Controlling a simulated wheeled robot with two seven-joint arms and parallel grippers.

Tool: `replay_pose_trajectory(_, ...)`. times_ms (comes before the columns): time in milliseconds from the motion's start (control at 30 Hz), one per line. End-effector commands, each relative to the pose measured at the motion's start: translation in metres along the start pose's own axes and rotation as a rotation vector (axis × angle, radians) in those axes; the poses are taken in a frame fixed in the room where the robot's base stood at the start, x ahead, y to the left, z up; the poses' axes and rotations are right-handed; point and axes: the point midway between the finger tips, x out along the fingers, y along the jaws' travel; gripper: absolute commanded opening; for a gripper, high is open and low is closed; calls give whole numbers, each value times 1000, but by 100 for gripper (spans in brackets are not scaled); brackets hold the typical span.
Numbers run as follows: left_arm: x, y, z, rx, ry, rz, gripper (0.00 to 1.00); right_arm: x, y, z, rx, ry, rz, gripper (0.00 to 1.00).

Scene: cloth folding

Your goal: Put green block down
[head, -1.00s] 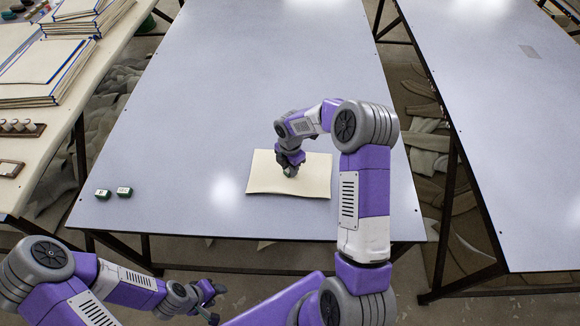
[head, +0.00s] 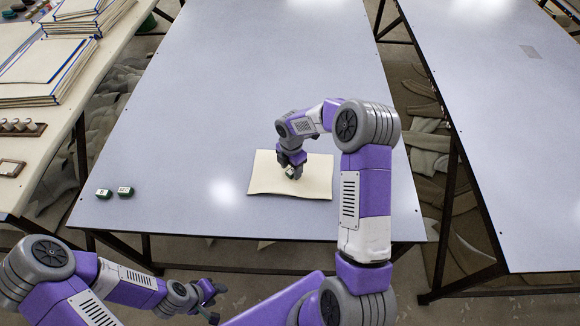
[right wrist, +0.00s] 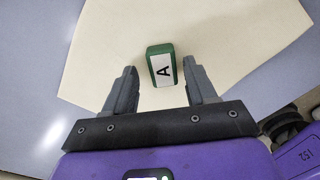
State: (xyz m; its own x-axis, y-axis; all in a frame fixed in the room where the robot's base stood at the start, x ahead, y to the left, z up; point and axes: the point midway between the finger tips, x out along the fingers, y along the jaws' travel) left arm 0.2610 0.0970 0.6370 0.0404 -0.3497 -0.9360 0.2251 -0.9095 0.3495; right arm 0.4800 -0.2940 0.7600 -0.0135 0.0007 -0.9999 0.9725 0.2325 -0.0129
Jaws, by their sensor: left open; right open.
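A green block (right wrist: 161,64) with a white face marked "A" rests on a cream cloth (right wrist: 230,35) in the right wrist view. In the head view the block (head: 291,173) shows small, below my right gripper (head: 291,167), on the cloth (head: 315,183). My right gripper is open, with one finger on each side of the block's near end and a gap to each finger in the right wrist view (right wrist: 160,88). My left gripper (head: 214,302) is open and empty, in front of the table's near edge.
Two more green blocks with white faces, one at the far left (head: 103,193) and one beside it (head: 125,192), lie on the grey table (head: 200,120). A side table at left holds stacked cloths or boards (head: 45,70). Most of the grey table is clear.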

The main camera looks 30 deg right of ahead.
Motion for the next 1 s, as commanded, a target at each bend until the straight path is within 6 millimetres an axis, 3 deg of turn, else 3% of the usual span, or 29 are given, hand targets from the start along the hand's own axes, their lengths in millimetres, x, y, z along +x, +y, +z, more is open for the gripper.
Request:
replay_pose_trajectory(33,-5,2,0,0,0,0,47,-15,2,1,0,-3,8,56)
replay_pose_trajectory(300,-20,8,1,0,0,0,47,-79,3,0,-1,-5,13,56)
replay_pose_trajectory(500,-27,10,1,0,0,0,47,-110,3,0,-1,-4,13,56)
replay_pose_trajectory(700,-29,11,1,0,0,0,47,-121,3,0,-1,-4,13,56)
replay_pose_trajectory(1000,-28,11,1,0,0,0,47,-121,2,0,-1,-3,12,56)
